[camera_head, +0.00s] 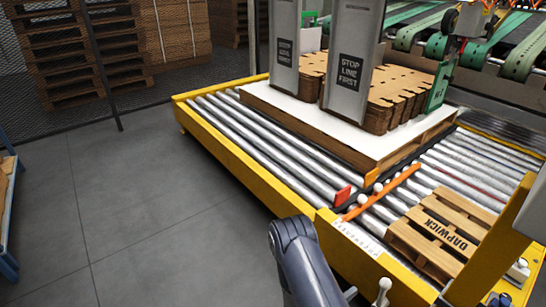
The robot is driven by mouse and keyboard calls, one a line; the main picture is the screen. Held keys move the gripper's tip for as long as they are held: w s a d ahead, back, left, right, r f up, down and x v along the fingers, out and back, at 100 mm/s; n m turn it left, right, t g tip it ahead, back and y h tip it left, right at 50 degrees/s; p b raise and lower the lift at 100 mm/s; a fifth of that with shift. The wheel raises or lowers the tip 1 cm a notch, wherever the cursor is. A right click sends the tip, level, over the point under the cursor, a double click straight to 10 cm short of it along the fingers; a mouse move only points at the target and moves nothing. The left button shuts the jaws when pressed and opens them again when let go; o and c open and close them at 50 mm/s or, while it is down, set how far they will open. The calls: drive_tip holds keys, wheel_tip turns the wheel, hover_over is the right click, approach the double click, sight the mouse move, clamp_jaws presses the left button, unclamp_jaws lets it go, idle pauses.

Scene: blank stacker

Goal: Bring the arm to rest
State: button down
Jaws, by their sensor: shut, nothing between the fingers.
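A dark grey rounded link of my arm (300,262) rises from the bottom edge, in front of the yellow frame of the roller conveyor. Its top end overlaps the picture of the conveyor's near corner; I cannot tell how far apart they are. My gripper does not show in this view, so its jaws and anything near them are hidden.
The yellow-framed roller conveyor (240,159) fills the middle and right. It bears a white-topped pallet with stacked brown cardboard blanks (378,108) and a small wooden pallet (440,232). Grey uprights (352,50) stand by the stacks. Grey floor (130,215) is clear at left.

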drive_tip(key=d, duration=0.6)
drive_tip(key=shift+w+d+r, duration=0.2)
drive_tip(key=shift+w, duration=0.2)
